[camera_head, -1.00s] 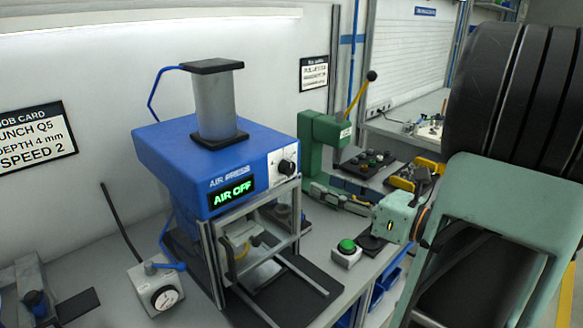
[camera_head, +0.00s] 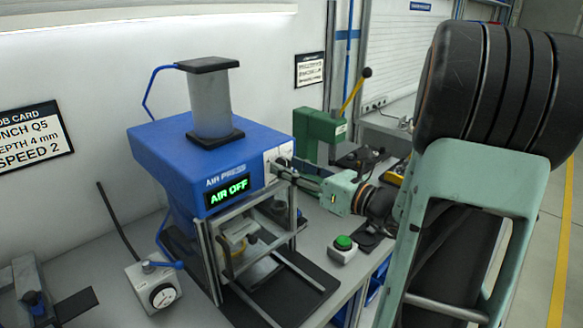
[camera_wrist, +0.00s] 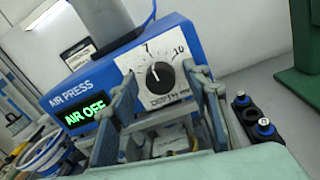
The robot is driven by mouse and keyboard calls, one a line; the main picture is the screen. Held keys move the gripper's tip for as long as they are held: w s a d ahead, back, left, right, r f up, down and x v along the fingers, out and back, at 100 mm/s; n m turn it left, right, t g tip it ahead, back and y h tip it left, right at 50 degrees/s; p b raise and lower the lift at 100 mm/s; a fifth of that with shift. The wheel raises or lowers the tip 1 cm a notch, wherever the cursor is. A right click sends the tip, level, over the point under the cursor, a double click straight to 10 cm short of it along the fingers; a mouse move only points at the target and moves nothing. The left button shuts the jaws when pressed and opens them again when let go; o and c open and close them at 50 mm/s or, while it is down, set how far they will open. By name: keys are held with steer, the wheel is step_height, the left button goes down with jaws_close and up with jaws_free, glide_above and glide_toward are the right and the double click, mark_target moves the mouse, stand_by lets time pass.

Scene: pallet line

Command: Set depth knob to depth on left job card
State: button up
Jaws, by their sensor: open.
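The left job card (camera_head: 35,137) hangs on the wall at the left edge, partly cut off; it reads depth 4 mm and speed 2. The blue air press (camera_head: 200,150) shows a green AIR OFF display (camera_head: 228,191). Its black depth knob (camera_wrist: 159,77) sits on a white scale plate (camera_wrist: 170,97) with 7 and 10 readable; its white mark points up, roughly toward the 7. My gripper (camera_wrist: 159,71) is open, one finger on each side of the knob in the wrist view; contact cannot be told. In the head view my gripper (camera_head: 281,168) hides the knob.
A box with a round dial (camera_head: 163,295) is front left. A green lever machine (camera_head: 317,128) and a second card (camera_head: 310,69) are behind. The press frame (camera_head: 252,250) lies below the knob.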

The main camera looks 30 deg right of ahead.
steer(key=shift+c, duration=0.2)
steer(key=c, duration=1.1)
steer(key=shift+f+n+b, duration=0.1)
steer(key=shift+n+b, duration=0.3)
steer(key=shift+b, duration=0.1)
steer(key=n+b, duration=1)
steer(key=b, duration=0.4)
steer(key=shift+s+a+n, duration=0.1)
steer(key=shift+a+n, duration=0.05)
steer(key=shift+n, duration=0.15)
steer(key=shift+b, duration=0.3)
